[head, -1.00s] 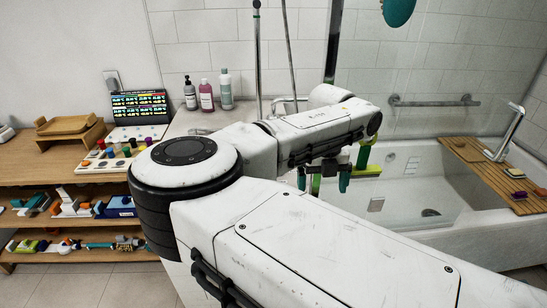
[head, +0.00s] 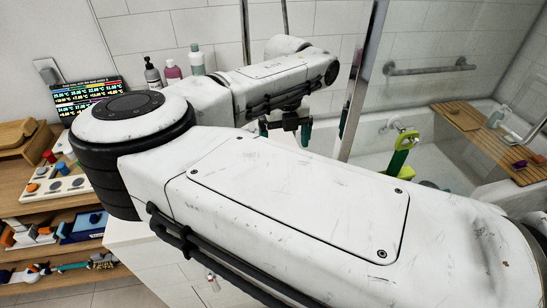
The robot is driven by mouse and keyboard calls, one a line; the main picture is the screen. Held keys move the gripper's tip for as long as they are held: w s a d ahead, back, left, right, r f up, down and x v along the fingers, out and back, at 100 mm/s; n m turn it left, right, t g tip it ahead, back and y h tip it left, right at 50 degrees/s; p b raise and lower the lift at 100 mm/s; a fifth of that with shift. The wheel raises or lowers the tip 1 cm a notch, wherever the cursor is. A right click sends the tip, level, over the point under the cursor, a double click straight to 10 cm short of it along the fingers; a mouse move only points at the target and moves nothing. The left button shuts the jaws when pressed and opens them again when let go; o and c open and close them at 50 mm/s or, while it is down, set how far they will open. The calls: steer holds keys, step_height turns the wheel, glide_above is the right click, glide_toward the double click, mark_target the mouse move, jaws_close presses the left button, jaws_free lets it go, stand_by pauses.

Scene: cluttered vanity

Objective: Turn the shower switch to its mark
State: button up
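My gripper (head: 285,130) hangs fingers-down near the middle of the head view, with its two teal fingertips apart and nothing seen between them. A bright green lever-like piece with dark parts (head: 401,156), possibly the shower switch, stands tilted to the right of my gripper, in front of the bathtub (head: 368,140). It is apart from the gripper in the picture. I cannot make out a mark. My own arm hides much of the middle and the near side of the tub.
A chrome post (head: 362,80) rises between my gripper and the green piece. Several bottles (head: 173,70) stand behind my arm. A wooden bath tray (head: 485,140) crosses the tub at right. Wooden shelves with a lit display (head: 85,95) and knob board (head: 55,187) are at left.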

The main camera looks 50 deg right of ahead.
step_height(320, 180, down, 11)
steer(key=shift+w+r+p, duration=0.1)
steer(key=shift+r+p, duration=0.05)
steer(key=shift+p, duration=0.7)
steer(key=shift+c, duration=0.2)
steer(key=c, duration=1)
